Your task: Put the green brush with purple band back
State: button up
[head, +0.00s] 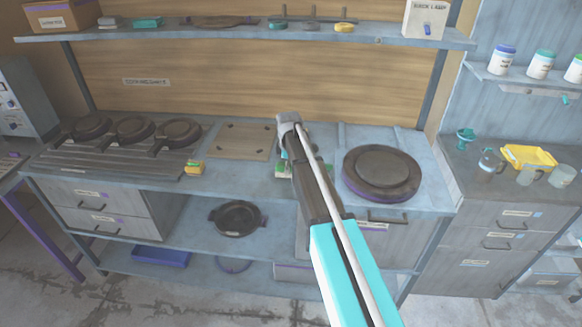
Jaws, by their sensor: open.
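My gripper (284,155) points down over the bench, just left of the round dark press plate (381,172). It is open, and its fingers are largely hidden behind my own arm. Below it, a small green and white thing (283,171) lies on the bench, partly covered by the arm. I cannot tell whether this is the green brush, and no purple band is clear on it. I cannot tell whether the fingers touch it.
Several dark pans (131,130) stand on the left of the bench. A small yellow and green block (195,168) lies at the front edge. A square board (243,141) lies left of my gripper.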

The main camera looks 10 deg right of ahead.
notch_tip(320, 180, up, 12)
jog(key=p, duration=1.1)
jog(key=shift+p, duration=0.35)
dwell(0.4)
jog(key=s+m, duration=1.4)
jog(key=s, duration=1.5)
jog(key=shift+d, duration=0.4)
